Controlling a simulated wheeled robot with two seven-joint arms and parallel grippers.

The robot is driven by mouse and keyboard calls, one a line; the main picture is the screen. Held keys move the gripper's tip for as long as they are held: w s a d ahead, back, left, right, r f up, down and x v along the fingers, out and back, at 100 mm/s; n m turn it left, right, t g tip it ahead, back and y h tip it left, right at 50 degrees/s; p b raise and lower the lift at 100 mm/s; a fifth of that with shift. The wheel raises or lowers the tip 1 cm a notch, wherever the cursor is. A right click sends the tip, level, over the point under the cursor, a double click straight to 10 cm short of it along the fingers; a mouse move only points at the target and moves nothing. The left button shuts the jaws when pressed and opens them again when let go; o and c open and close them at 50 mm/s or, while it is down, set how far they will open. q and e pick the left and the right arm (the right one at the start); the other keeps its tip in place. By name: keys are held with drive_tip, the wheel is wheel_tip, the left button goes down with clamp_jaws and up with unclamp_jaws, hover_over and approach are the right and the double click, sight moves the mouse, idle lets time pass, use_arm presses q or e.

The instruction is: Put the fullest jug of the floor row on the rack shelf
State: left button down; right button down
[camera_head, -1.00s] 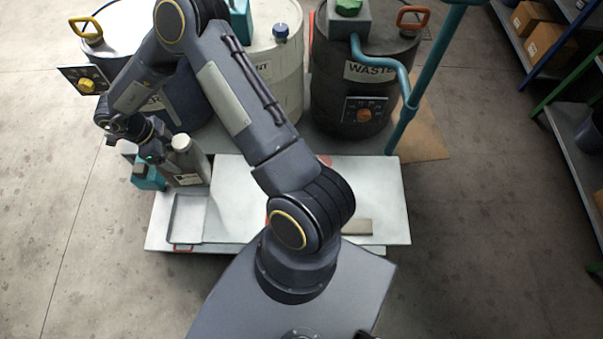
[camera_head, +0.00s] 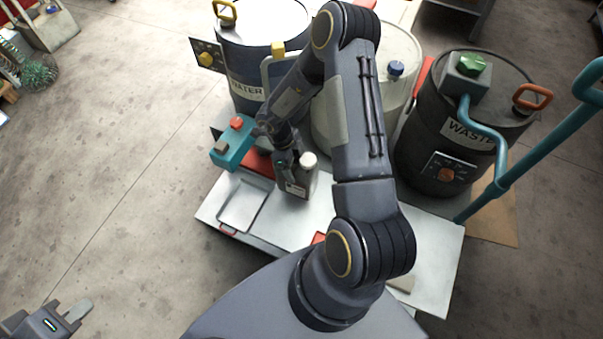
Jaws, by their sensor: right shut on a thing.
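A grey jug (camera_head: 297,182) with a white cap and a pale label is upright at the white platform, right of a shallow tray. My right gripper (camera_head: 286,158) is shut on it at its upper left side. I cannot tell whether the jug's base touches the platform, and its fill level does not show. My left gripper (camera_head: 75,311) is at the bottom left corner over the floor, apart from everything. Its fingers are partly cut off, so its opening is unclear. No floor row of jugs can be made out. I cannot identify the rack shelf with certainty.
The white platform (camera_head: 424,268) carries the shallow tray (camera_head: 240,204) and a teal box (camera_head: 234,146). Behind stand a blue WATER drum (camera_head: 245,62), a cream drum (camera_head: 402,48) and a black WASTE drum (camera_head: 420,150). A teal pole (camera_head: 530,160) rises at right.

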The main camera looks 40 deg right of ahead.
drive_tip(key=shift+s+d+f, duration=0.3)
drive_tip(key=shift+f, duration=0.2)
drive_tip(key=shift+s+d+f, duration=0.25)
drive_tip(key=shift+s+f, duration=0.05)
drive_tip(key=shift+f, duration=0.15)
drive_tip(key=shift+w+x, duration=0.1)
drive_tip(key=shift+x, duration=0.8)
drive_tip(key=shift+w+x, duration=0.15)
drive_tip(key=shift+x, duration=0.75)
drive_tip(key=shift+a+f, duration=0.1)
drive_tip(key=shift+f, duration=0.1)
drive_tip(key=shift+c, duration=0.9)
unclamp_jaws()
drive_tip(key=v, duration=1.2)
drive_tip(key=shift+s, duration=0.1)
